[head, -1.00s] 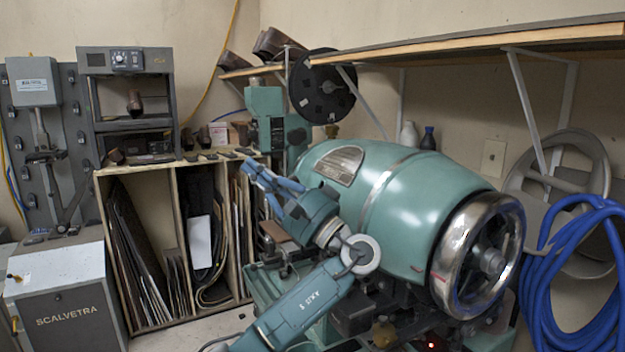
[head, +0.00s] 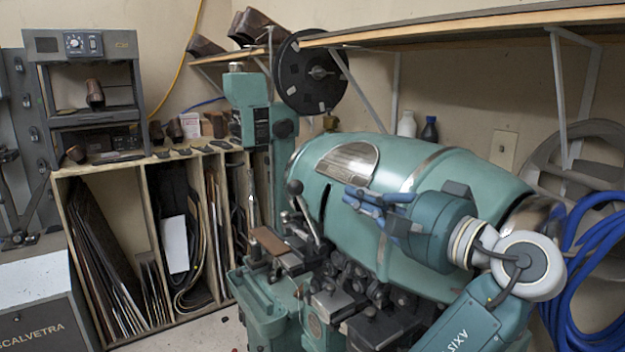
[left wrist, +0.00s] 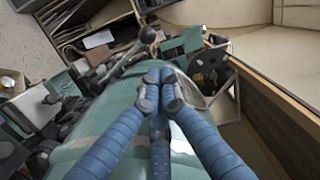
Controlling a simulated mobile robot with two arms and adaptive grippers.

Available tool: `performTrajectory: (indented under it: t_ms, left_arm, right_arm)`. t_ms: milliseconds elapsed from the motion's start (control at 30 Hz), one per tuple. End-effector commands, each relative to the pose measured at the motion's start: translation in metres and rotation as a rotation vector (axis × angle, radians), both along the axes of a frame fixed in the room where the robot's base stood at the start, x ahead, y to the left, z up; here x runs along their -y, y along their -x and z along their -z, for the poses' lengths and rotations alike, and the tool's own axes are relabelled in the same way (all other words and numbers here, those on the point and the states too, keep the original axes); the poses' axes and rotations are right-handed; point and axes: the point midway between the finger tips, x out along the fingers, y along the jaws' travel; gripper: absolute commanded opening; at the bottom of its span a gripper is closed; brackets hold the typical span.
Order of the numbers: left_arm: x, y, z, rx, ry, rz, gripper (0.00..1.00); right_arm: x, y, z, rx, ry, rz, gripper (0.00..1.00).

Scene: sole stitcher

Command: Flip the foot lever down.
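The teal sole stitcher (head: 420,170) stands at the centre right. A metal lever with a black ball knob (head: 294,188) stands up from its front end, tilted with the knob up and to the left. It is the most lever-like part in view, and I take it for the foot lever. The same lever (left wrist: 147,36) shows beyond my fingertips in the left wrist view. My left gripper (head: 352,196) is in front of the machine's barrel, right of the lever and apart from it. Its blue fingers meet at the tips (left wrist: 158,82), with nothing seen between them. My right gripper is not in view.
A wooden shelf (head: 470,25) runs above the machine, with a black reel (head: 310,75) at its left end. A wooden rack (head: 110,215) of sheets stands at the left. A blue hose (head: 585,260) hangs at the right. Metal parts crowd the machine's front.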

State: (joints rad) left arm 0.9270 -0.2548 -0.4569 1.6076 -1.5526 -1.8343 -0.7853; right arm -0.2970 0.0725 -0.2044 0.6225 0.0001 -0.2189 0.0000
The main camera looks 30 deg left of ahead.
Motion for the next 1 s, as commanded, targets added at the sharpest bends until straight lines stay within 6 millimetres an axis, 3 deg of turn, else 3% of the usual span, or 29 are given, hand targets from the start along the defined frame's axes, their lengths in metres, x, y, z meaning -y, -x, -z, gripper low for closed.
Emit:
performTrajectory:
  t_ms: [200, 433, 700, 1000]
  left_arm:
    - [0.000, 0.000, 0.000, 0.000, 0.001, 0.001, 0.00]
    - [-0.006, -0.002, -0.001, -0.001, 0.000, -0.002, 0.00]
    - [-0.049, -0.016, -0.004, -0.003, -0.002, -0.005, 0.00]
    - [-0.089, -0.031, -0.001, -0.002, -0.001, -0.002, 0.00]
  right_arm:
    - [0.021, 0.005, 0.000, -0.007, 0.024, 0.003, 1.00]
    - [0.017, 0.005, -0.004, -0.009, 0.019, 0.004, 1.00]
    - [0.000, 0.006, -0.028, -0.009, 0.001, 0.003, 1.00]
    - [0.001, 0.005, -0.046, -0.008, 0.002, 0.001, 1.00]
